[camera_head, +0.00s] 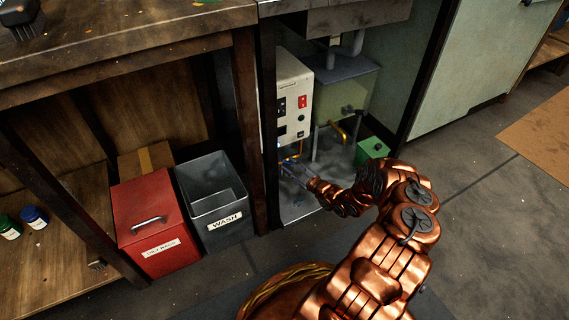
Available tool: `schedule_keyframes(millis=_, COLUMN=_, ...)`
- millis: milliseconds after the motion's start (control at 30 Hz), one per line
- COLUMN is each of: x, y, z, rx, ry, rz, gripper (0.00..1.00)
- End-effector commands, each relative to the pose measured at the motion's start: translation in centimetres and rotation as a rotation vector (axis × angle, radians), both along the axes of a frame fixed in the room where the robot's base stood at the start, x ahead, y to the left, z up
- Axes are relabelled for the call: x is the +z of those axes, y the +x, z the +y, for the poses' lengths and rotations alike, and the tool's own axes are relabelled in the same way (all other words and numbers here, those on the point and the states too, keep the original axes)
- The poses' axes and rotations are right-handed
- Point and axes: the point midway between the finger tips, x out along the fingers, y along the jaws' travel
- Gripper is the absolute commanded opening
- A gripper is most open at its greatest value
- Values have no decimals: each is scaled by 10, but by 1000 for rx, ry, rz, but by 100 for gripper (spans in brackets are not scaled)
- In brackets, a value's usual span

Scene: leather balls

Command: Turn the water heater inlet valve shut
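A white water heater box (293,100) with a red switch and dark controls hangs inside the open cabinet under the bench. Pipes (290,153) with small yellow-orange and blue parts run below it. The inlet valve is too small to single out among them. My copper arm reaches into the cabinet from the lower right. My gripper (294,172) is just below the heater, close to these pipes. I cannot tell whether it touches anything or whether its fingers are open or shut.
A grey bin (222,226) labelled WASH and a red lidded box (151,219) stand left of the cabinet. A dark post (267,120) borders the opening. A green box (371,150) and a greenish tank (343,98) are inside, right. The floor at right is clear.

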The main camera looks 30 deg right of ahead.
Motion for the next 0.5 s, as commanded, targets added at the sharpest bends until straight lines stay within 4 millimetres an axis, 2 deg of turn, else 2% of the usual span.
schedule_keyframes(millis=200, x=-1, y=26, z=5, rx=1, ry=1, rz=-3, gripper=37)
schedule_keyframes(millis=500, x=0, y=37, z=7, rx=-1, ry=1, rz=1, gripper=37)
